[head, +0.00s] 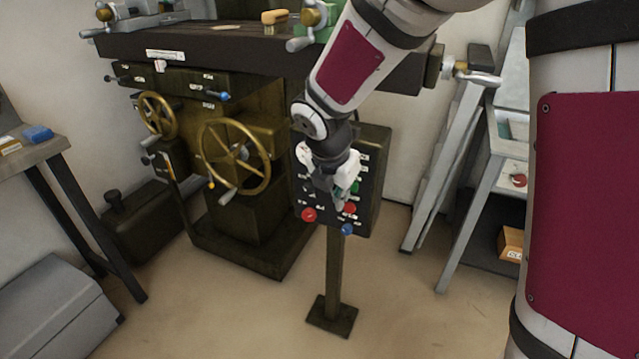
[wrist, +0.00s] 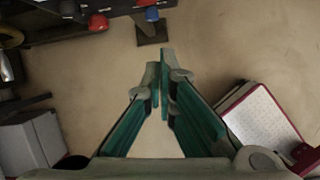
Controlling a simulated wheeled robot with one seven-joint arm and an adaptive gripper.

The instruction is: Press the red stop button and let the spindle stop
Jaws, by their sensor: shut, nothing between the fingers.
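A dark control panel (head: 372,160) stands on a post, with buttons on its face. A red button (head: 309,215) sits at its lower left, and another red button (head: 349,208) is beside my gripper at lower right. I cannot read which is the stop button. Both red buttons also show at the top of the wrist view, the larger one (wrist: 98,22) at left. My gripper (head: 338,204) is shut and empty, in front of the panel, between the two red buttons; contact cannot be told. The fingertips (wrist: 160,66) also show in the wrist view. The spindle is not identifiable.
A blue button (head: 347,229) is at the panel's lower edge, and a green one (head: 354,187) is above the right red button. The milling machine with a brass handwheel (head: 234,156) stands left of the panel. The floor (head: 250,310) in front is clear.

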